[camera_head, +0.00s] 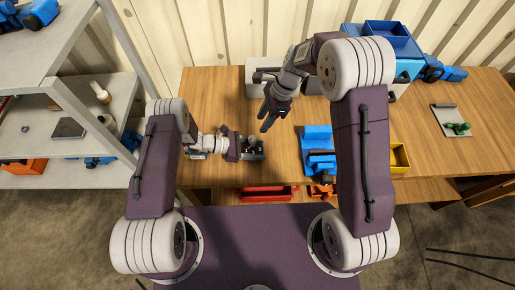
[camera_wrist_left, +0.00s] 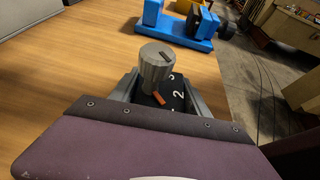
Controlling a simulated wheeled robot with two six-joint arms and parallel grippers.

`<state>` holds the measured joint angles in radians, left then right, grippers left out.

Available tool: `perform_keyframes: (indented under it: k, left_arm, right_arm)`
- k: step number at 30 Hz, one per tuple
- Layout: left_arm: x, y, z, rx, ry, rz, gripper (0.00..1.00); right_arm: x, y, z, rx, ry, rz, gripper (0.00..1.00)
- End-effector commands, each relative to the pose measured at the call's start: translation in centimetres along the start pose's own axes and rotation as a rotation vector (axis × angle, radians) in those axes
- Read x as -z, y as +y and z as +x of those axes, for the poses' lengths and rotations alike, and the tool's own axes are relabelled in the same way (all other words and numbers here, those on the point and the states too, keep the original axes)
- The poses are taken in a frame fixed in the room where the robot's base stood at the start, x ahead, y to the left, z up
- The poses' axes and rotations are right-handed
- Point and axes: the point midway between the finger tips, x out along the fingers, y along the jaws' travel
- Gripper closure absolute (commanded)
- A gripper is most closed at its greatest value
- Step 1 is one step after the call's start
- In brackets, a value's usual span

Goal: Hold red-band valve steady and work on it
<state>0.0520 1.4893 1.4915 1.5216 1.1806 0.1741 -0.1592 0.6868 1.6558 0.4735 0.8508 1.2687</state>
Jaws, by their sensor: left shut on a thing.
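The valve (camera_head: 252,142) is small in the head view, at the front left part of the wooden table. In the left wrist view the valve (camera_wrist_left: 157,68) shows a ribbed grey knob over a dark dial with white numerals and an orange-red mark. My left gripper (camera_head: 258,149) is shut on the valve, its fingers on either side of the dial (camera_wrist_left: 165,95). The valve's lower part is hidden by the gripper. My right gripper (camera_head: 273,115) points down above the table, behind and right of the valve. Its fingers are apart with nothing between them.
A blue vise-like fixture (camera_head: 318,150) stands right of the valve. A grey box (camera_head: 255,66) and blue bins (camera_head: 385,40) are at the back. A yellow bin (camera_head: 400,157) and a tray (camera_head: 449,121) with a green part are on the right. Grey shelves (camera_head: 62,60) stand left.

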Motion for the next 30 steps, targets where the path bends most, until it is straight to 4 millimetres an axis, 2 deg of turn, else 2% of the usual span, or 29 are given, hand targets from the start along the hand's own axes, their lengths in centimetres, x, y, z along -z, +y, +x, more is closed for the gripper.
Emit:
perform_keyframes:
  k: [2, 4, 6, 8, 9, 12, 15, 20, 23, 30]
  left_arm:
    - [0.0, 0.0, 0.0, -0.001, 0.000, 0.000, 1.00]
    - [0.0, 0.0, 0.0, -0.001, 0.000, 0.000, 1.00]
    - [0.0, 0.0, 0.0, -0.001, 0.000, 0.000, 1.00]
    - [0.0, 0.0, 0.0, -0.001, 0.000, 0.000, 1.00]
    - [0.0, 0.0, 0.0, -0.001, 0.000, 0.000, 1.00]
    - [0.0, 0.0, 0.0, 0.000, 0.000, 0.000, 1.00]
    - [0.0, 0.0, 0.0, 0.000, 0.000, 0.000, 1.00]
    - [0.0, 0.0, 0.0, 0.000, -0.001, 0.000, 1.00]
    - [0.0, 0.0, 0.0, 0.000, -0.001, 0.000, 1.00]
    - [0.0, 0.0, 0.0, 0.000, -0.001, 0.000, 1.00]
  right_arm:
    - [0.2, 0.3, 0.0, -0.015, 0.008, -0.043, 0.50]
    - [1.4, 0.5, -0.7, -0.044, 0.065, -0.166, 0.50]
    - [1.5, 0.4, -1.4, -0.085, 0.155, -0.365, 0.50]
    - [0.6, 0.1, -1.9, -0.120, 0.237, -0.547, 0.50]
    - [-0.5, -0.2, -2.2, -0.135, 0.286, -0.654, 0.50]
    - [-3.3, -0.5, -2.1, -0.140, 0.336, -0.786, 0.50]
    - [-4.9, -0.1, -1.6, -0.143, 0.334, -0.822, 0.50]
    - [-4.8, 0.1, -1.1, -0.146, 0.332, -0.823, 0.50]
    - [-4.2, 0.1, 0.4, -0.148, 0.331, -0.821, 0.50]
    - [-2.2, 0.1, 5.9, -0.147, 0.330, -0.820, 0.50]
